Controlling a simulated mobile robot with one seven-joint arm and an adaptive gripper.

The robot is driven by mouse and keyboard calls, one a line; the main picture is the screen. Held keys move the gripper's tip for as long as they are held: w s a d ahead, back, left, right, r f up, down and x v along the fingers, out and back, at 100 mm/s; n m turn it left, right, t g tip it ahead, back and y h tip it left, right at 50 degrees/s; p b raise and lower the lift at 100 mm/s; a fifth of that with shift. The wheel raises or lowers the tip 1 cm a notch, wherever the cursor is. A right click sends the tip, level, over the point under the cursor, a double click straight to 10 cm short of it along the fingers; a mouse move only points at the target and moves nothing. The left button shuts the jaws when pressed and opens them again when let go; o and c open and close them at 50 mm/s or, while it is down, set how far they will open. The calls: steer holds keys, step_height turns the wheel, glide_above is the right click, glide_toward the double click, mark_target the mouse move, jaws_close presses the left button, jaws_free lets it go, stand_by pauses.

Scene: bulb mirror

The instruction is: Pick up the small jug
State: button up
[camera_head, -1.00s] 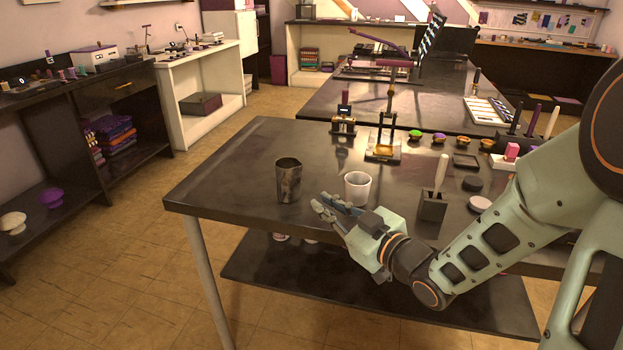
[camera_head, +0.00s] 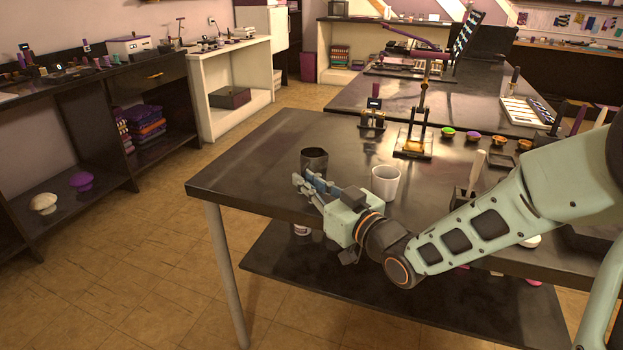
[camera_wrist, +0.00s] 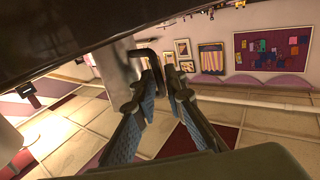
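The small jug, a dark grey metal vessel (camera_head: 314,160), stands upright near the left front edge of the dark table (camera_head: 262,160). My gripper (camera_head: 307,185) is just in front of it, its fingers covering the jug's lower part in the head view. In the wrist view, what seems to be the jug's grey body (camera_wrist: 113,65) stands left of the fingertips. A dark, hooked handle (camera_wrist: 150,58) shows beyond and between the spread fingers (camera_wrist: 160,84). The gripper is open. I cannot tell whether a finger touches the handle.
A white cup (camera_head: 386,183) stands close to the right of my gripper. My forearm partly hides a block with a pale handle (camera_head: 476,172). The table left of the jug is clear.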

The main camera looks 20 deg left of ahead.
steer(key=shift+x, duration=0.8)
steer(key=shift+c, duration=0.4)
jaws_close()
steer(key=shift+r, duration=0.15)
